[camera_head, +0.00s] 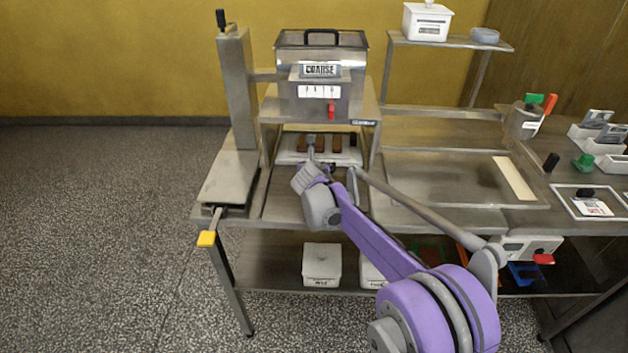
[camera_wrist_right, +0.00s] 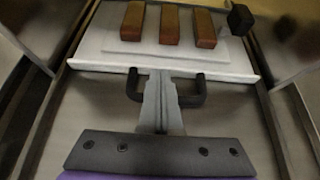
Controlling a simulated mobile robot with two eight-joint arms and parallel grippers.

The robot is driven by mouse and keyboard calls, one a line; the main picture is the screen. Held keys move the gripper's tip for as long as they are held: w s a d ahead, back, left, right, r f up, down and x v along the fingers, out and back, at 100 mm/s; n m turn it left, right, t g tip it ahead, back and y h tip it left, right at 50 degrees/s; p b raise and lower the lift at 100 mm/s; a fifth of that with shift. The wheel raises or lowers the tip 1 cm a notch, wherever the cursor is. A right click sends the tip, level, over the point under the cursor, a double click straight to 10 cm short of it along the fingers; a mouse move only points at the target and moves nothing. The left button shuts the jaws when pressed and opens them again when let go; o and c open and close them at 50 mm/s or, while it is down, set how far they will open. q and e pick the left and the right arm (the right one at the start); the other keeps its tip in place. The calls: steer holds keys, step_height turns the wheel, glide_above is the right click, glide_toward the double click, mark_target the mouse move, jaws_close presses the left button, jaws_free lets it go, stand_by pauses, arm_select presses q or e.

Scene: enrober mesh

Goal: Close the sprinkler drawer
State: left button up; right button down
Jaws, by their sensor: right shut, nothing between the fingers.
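The sprinkler drawer (camera_head: 290,155) is a pale tray under the machine labelled "COARSE" (camera_head: 319,92). In the right wrist view the drawer front (camera_wrist_right: 225,74) spans the picture, with a black bar handle (camera_wrist_right: 190,100) on it. Three brown bars (camera_wrist_right: 170,26) lie on a white plate in the drawer. My right gripper (camera_head: 312,145) reaches in at the drawer. In the wrist view its shut, empty fingers (camera_wrist_right: 160,78) lie across the middle of the handle, tips close to the drawer front; contact cannot be told. My left gripper is not in view.
Metal side walls (camera_wrist_right: 285,50) flank the drawer. A lever with a yellow grip (camera_head: 206,239) sticks out at the table's left front. White bins (camera_head: 322,265) stand on the lower shelf.

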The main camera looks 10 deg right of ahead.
mark_target(316, 156)
steer(key=w, duration=0.3)
steer(key=shift+d, duration=0.4)
steer(key=shift+w+r, duration=0.1)
steer(key=shift+w, duration=0.05)
steer(key=shift+d, duration=0.1)
